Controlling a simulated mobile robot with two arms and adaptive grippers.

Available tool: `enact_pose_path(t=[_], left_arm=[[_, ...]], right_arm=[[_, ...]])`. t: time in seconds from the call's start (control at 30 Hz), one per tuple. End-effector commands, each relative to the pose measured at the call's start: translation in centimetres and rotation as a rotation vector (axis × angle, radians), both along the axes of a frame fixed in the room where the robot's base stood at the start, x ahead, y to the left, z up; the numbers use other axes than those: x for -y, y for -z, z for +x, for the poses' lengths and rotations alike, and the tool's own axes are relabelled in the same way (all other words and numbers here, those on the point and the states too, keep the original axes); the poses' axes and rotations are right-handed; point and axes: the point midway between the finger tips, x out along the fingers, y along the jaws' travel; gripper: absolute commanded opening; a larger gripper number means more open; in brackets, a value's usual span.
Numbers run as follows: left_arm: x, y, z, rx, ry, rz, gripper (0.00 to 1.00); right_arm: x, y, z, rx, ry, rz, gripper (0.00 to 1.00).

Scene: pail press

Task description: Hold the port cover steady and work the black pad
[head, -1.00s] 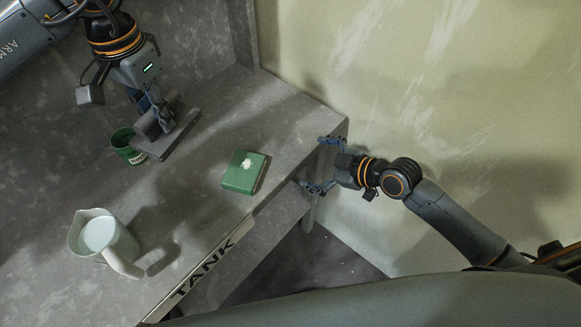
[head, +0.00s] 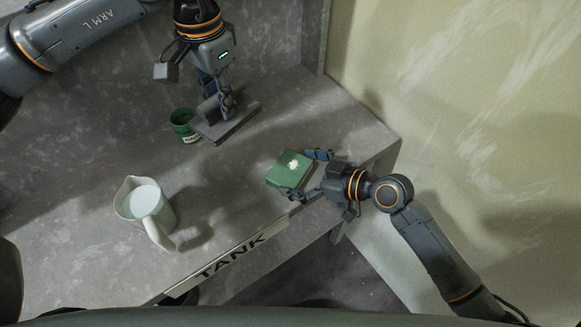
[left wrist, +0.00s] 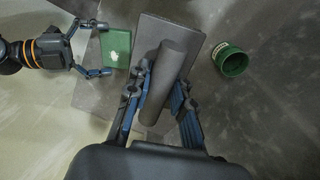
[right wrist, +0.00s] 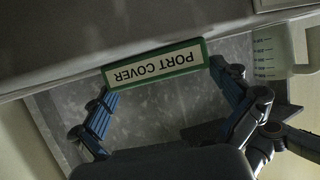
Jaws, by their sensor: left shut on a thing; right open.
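The port cover is a green block (head: 284,171) with a white patch on top, lying on the grey bench; its label faces my right wrist view (right wrist: 155,68). My right gripper (head: 301,174) is open, with its fingers at two sides of the port cover; whether they touch it I cannot tell. A dark flat pad (head: 236,129) with a round bar handle (left wrist: 170,75) stands further back on the bench. My left gripper (head: 226,108) is shut on that handle, seen between its fingers in the left wrist view. Whether the pad presses on the bench is unclear.
An open green tub (head: 184,126) stands close left of the pad. A pale jug (head: 137,200) with white contents stands at the front left. The bench's front edge carries a TANK sign (head: 230,260). Bench between jug and port cover is clear.

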Motion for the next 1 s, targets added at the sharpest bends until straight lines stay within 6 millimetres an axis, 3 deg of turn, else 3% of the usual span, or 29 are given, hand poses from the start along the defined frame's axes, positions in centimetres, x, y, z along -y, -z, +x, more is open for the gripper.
enact_pose_path(t=[0.2,0.53,0.77,0.8,1.0], left_arm=[[0.0,0.0,0.0,0.000,0.000,0.000,0.00],[0.0,0.0,0.0,0.000,0.000,0.000,0.00],[0.0,0.0,0.0,0.000,0.000,0.000,0.00],[0.0,0.0,0.0,0.000,0.000,0.000,0.00],[0.0,0.0,0.0,0.000,0.000,0.000,0.00]], right_arm=[[-1.7,0.8,0.9,0.000,0.001,0.000,1.00],[-1.9,0.9,1.1,0.001,0.001,-0.001,1.00],[-1.9,0.9,1.1,0.000,0.001,-0.001,0.55],[-1.9,0.9,1.1,0.000,0.001,-0.001,0.88],[-1.9,0.9,1.1,0.000,0.001,-0.001,0.47]])
